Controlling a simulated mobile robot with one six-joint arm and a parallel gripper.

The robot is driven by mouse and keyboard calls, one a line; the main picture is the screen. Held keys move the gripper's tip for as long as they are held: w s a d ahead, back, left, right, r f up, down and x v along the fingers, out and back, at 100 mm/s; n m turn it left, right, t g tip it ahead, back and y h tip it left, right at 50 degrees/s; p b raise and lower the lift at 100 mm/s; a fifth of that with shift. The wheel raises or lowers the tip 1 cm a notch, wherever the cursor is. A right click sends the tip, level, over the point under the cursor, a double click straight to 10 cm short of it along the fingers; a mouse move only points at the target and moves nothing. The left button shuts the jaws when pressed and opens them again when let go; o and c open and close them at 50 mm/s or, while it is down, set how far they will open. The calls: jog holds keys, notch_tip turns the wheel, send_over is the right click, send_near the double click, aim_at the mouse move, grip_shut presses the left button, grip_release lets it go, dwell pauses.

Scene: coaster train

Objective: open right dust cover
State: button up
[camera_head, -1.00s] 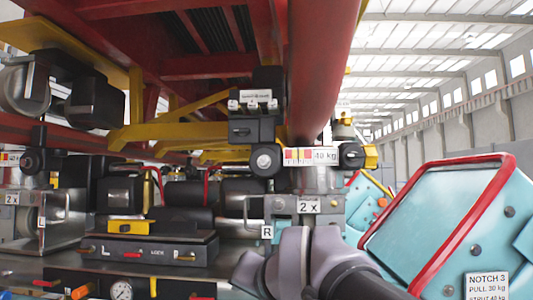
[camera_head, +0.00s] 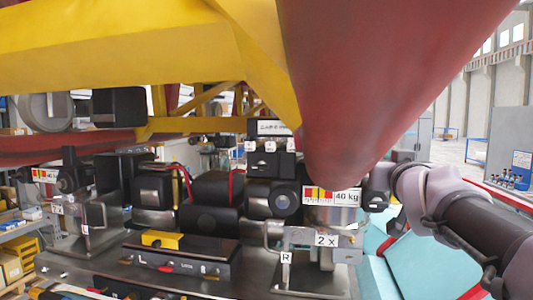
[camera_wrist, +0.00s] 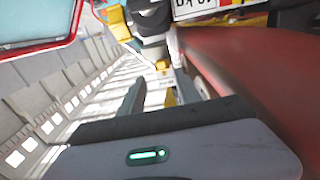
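The right-hand unit carries an R tag (camera_head: 286,257), a 2 X plate (camera_head: 326,240) and a 40 kg scale label (camera_head: 331,195). A black round-faced block (camera_head: 284,199) sits left of the scale. I cannot tell which part is the right dust cover. My gripper (camera_head: 376,187) is just right of the scale label in the head view, its fingers hard to make out there. In the wrist view, my gripper (camera_wrist: 158,92) has its two fingers apart with nothing clearly held. The upside-down scale label (camera_wrist: 196,8) shows beyond them at the top.
A thick red tube (camera_head: 380,80) hangs close above my gripper and the right unit; it also fills the right of the wrist view (camera_wrist: 245,75). A yellow beam (camera_head: 110,55) crosses the upper left. Pale blue panels (camera_head: 420,262) stand below my arm.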

jog(key=p+x, duration=0.1)
jog(key=x, duration=1)
jog(key=shift+w+p, duration=0.15)
jog(key=shift+p, duration=0.2)
jog(key=shift+c, duration=0.2)
